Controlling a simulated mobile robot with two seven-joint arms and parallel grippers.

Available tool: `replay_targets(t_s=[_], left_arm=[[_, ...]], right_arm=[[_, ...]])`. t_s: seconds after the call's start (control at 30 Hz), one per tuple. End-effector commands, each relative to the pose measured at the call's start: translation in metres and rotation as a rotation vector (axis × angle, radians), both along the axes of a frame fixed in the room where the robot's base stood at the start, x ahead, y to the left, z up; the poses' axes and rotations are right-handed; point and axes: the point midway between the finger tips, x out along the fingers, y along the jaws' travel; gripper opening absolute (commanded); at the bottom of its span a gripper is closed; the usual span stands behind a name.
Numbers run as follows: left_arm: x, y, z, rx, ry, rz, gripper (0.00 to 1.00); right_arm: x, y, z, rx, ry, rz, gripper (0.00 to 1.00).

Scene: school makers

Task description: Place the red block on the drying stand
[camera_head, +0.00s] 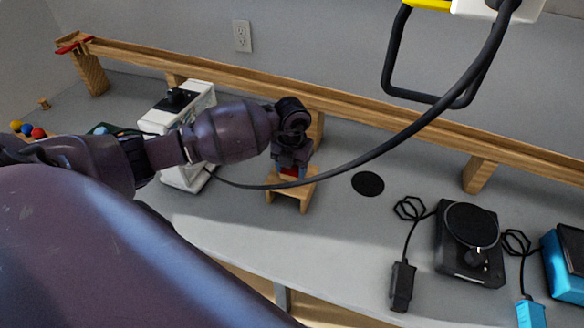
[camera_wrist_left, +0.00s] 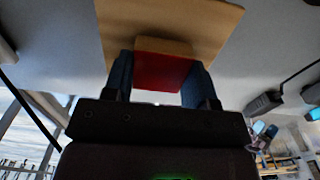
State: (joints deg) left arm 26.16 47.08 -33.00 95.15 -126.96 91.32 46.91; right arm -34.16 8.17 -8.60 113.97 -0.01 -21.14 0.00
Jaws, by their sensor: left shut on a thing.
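My left gripper (camera_head: 291,163) points down over a small wooden stand (camera_head: 296,193), which I take to be the drying stand. The gripper is shut on the red block (camera_head: 290,172), which is mostly hidden by the jaws in the head view. In the left wrist view the red block (camera_wrist_left: 163,72) sits between the two dark blue fingers (camera_wrist_left: 160,88), with the pale wood of the stand (camera_wrist_left: 205,22) right behind it. I cannot tell whether the block touches the stand. My right gripper is not in view.
A long wooden rail (camera_head: 380,127) runs along the wall behind the stand. A white machine (camera_head: 184,175) stands left of it. A black disc (camera_head: 368,184) and a black turntable-like device (camera_head: 470,243) lie to the right. A black cable (camera_head: 400,137) hangs across the view.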

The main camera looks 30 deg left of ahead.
Motion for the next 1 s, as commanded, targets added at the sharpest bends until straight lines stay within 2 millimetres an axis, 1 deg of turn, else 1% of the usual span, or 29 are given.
replay_targets(t_s=[0.07, 0.27, 0.4, 0.43, 0.5, 0.6, 0.87, 1.0], left_arm=[[0.0, 0.0, -0.004, 0.001, -0.001, -0.001, 0.3], [0.0, 0.0, -0.004, 0.001, -0.002, -0.001, 0.3], [0.0, 0.0, -0.007, 0.001, -0.001, -0.001, 0.3], [0.0, 0.0, -0.007, 0.001, -0.001, -0.001, 0.54], [0.0, 0.0, -0.007, 0.001, -0.002, -0.001, 0.64], [0.0, 0.0, -0.006, 0.0, -0.002, 0.0, 0.78], [0.0, 0.0, -0.005, 0.0, -0.002, 0.0, 0.78], [0.001, 0.0, 0.003, 0.0, -0.004, -0.001, 0.78]], right_arm=[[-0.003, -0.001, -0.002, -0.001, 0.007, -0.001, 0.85], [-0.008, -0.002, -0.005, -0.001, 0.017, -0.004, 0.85], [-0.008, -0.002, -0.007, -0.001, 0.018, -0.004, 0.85], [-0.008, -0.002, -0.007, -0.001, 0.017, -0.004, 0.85], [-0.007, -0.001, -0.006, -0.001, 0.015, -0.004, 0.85], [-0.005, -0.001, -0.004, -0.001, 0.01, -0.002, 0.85], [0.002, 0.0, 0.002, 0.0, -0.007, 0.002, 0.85], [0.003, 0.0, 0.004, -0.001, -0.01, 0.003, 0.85]])
